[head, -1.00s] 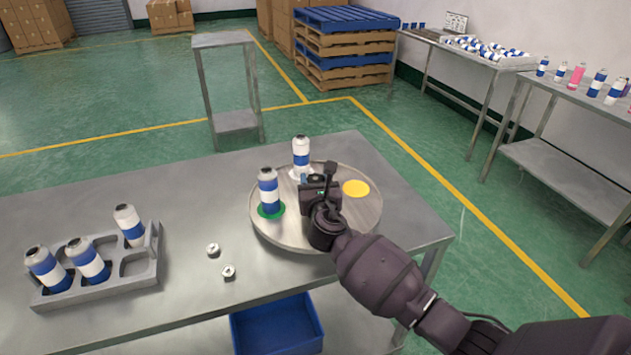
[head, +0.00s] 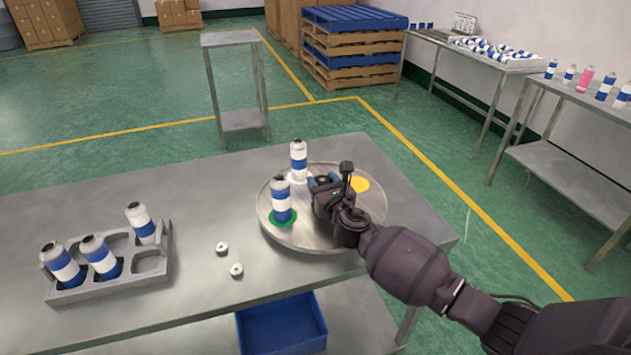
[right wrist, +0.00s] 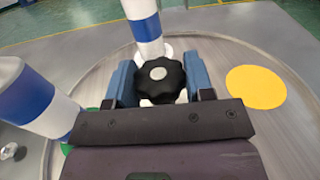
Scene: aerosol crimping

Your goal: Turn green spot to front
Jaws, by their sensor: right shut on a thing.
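The round grey turntable (head: 300,237) sits on the steel table, with green, white and yellow spots. The green spot (head: 291,221) is at its front left, under a blue-and-white can (head: 281,200); a sliver of it also shows in the right wrist view (right wrist: 67,148). Another can (head: 299,160) stands on the white spot at the back. The yellow spot (head: 360,185) is bare, at the right; it also shows in the right wrist view (right wrist: 256,87). My right gripper (right wrist: 160,85) is shut on the black central knob (right wrist: 160,80), blue fingers on either side. My left gripper is not in view.
A grey rack (head: 112,290) with several cans stands at the table's left. Two small metal valve pieces (head: 222,248) lie between rack and turntable. A blue bin (head: 282,325) is below the table's front edge.

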